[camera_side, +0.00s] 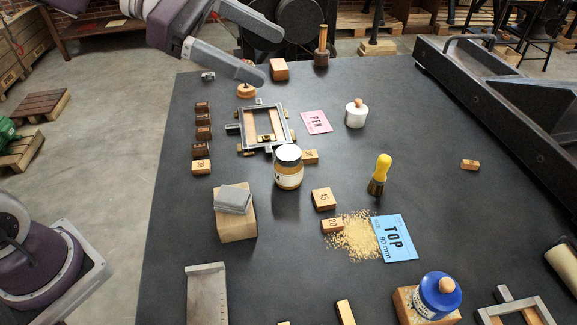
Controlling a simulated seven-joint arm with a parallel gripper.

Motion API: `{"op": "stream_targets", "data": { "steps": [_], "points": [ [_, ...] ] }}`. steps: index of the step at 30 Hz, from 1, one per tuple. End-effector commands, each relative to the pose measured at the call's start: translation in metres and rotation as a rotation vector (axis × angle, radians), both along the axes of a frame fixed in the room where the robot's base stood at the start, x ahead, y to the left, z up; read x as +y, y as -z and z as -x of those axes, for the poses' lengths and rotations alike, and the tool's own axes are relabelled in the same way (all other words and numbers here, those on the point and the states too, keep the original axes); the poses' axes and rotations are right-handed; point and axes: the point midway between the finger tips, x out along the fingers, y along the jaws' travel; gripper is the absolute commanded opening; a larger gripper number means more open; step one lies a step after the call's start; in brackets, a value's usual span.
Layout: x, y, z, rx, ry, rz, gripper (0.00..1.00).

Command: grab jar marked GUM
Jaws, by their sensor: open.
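A white jar with a wooden knob (356,116) stands further right, and a blue-topped jar with a wooden knob (437,294) sits on a wooden block at the lower right. My gripper (270,56) is open and empty above the table's far left part, well apart from these jars.
A metal frame with wooden strips (264,127) lies behind the amber jar. Small numbered blocks (323,199), a yellow-handled brush (380,175) and a block topped with grey plates (234,214) surround it. Yellow crumbs (353,239) lie beside the blue TOP card (394,238). The table's right middle is mostly clear.

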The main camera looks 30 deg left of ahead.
Motion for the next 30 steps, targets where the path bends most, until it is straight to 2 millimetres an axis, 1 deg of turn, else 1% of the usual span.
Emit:
{"op": "stream_targets", "data": {
  "steps": [1,2,3,5,6,8,9,12,15,18,22,26,30],
  "points": [
    [0.012,0.011,-0.025,0.097,-0.117,0.097,0.73],
    [0.021,0.017,-0.04,0.153,-0.195,0.16,0.73],
    [0.033,0.029,-0.057,0.223,-0.29,0.235,0.73],
    [0.028,0.067,-0.051,0.219,-0.268,0.221,0.73],
    [0.028,0.092,-0.05,0.219,-0.267,0.218,0.73],
    [0.028,0.127,-0.049,0.215,-0.265,0.217,0.73],
    [0.028,0.147,-0.05,0.212,-0.265,0.216,0.73],
    [0.028,0.19,-0.05,0.206,-0.265,0.215,0.73],
    [0.028,0.221,-0.05,0.2,-0.264,0.214,0.73],
    [0.028,0.237,-0.051,0.194,-0.262,0.215,0.73],
    [0.019,0.244,-0.057,0.189,-0.259,0.215,0.73],
    [0.002,0.251,-0.066,0.189,-0.257,0.215,0.73],
    [-0.02,0.26,-0.079,0.189,-0.257,0.214,0.73]
  ]
}}
